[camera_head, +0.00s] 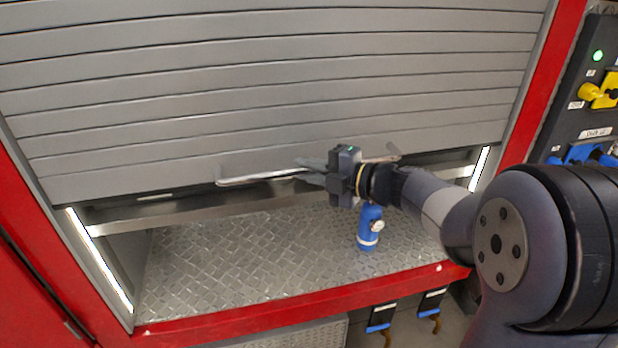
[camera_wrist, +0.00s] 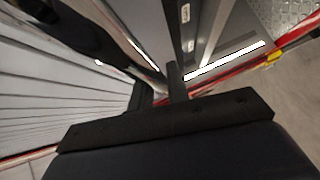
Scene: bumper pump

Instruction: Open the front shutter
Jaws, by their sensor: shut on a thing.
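The front shutter (camera_head: 270,85) is a grey slatted roller door, partly raised, with an open gap below its bottom edge. A silver bar handle (camera_head: 255,178) runs along its lower edge. My gripper (camera_head: 318,172) is at the middle of this bar, shut on it. The fingers partly hide the bar there. In the wrist view, the shutter slats (camera_wrist: 60,110) show at the left and my dark gripper (camera_wrist: 160,95) at the middle; its hold on the bar is hard to make out there.
Below the shutter is a compartment with a diamond-plate floor (camera_head: 250,255) and a red front edge (camera_head: 290,309). A blue cylindrical fitting (camera_head: 369,228) stands on the floor under my wrist. A control panel (camera_head: 590,85) is at the right. Blue-tipped straps (camera_head: 381,318) hang below the edge.

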